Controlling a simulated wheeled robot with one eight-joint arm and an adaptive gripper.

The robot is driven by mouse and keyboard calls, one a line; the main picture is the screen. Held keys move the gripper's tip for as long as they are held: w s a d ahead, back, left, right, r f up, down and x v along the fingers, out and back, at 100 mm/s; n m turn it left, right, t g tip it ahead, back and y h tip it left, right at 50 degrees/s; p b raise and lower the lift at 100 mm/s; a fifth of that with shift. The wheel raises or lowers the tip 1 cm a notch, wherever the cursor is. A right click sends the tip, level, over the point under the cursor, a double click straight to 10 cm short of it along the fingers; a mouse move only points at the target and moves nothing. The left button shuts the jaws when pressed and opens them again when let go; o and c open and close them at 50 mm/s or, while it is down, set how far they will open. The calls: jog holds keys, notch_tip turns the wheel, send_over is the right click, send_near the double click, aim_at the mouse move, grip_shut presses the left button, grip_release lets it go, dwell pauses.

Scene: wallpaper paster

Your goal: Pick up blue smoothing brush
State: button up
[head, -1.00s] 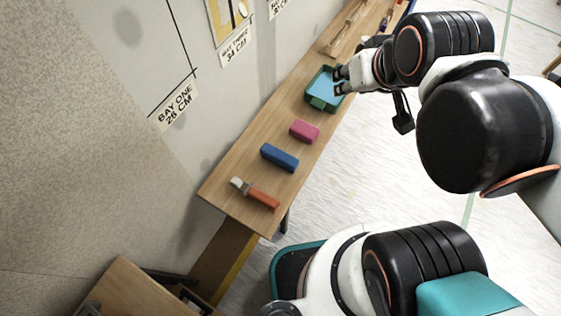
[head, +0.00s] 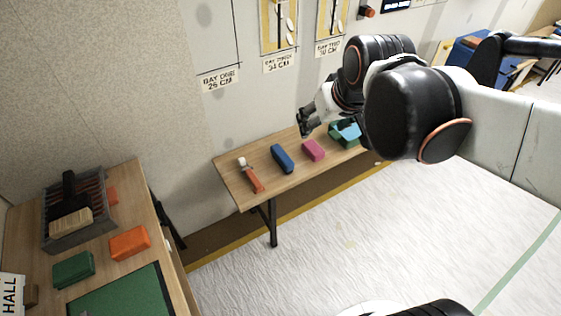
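The blue smoothing brush (head: 283,158) lies on the narrow wooden table (head: 235,184) against the wall. It sits between an orange-handled tool and a pink block. My gripper (head: 304,124) is above the table, to the right of and higher in the picture than the blue brush, and apart from it. Its dark fingers point down to the left with a gap between them, and nothing shows in them.
The orange-handled tool (head: 251,175), pink block (head: 313,150) and green tray (head: 343,136) share the table. At left, another table (head: 143,182) holds a dark crate (head: 77,240), an orange block (head: 129,242) and a green block (head: 73,269). The pale floor (head: 330,245) is open.

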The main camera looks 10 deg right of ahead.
jog(key=w+f+b, duration=0.1)
jog(key=w+f, duration=0.2)
jog(key=w, duration=0.4)
jog(key=w+f+b, duration=0.1)
jog(key=w+f, duration=0.2)
jog(key=w, duration=0.4)
jog(key=n+g+y+b, duration=0.1)
jog(key=n+g+b, duration=0.1)
send_over(283, 155)
jog(key=s+d, duration=0.1)
jog(key=s, duration=0.5)
notch_tip(283, 155, down, 23)
jog(key=shift+n, duration=0.4)
jog(key=b+x, duration=0.1)
jog(key=x, duration=0.5)
jog(key=s+d+b+x, duration=0.1)
jog(key=x, duration=0.4)
jog(key=s+f+b+x, duration=0.1)
jog(key=x, duration=0.5)
jog(key=shift+w+d+f, duration=0.1)
jog(key=shift+d+f, duration=0.05)
jog(key=shift+f, duration=0.2)
jog(key=shift+b+x, duration=1.6)
jog(key=shift+x, duration=1.35)
jog(key=shift+r, duration=0.1)
jog(key=c, duration=1.3)
jog(key=shift+c, duration=0.2)
notch_tip(283, 155, up, 20)
jog(key=p, duration=0.7)
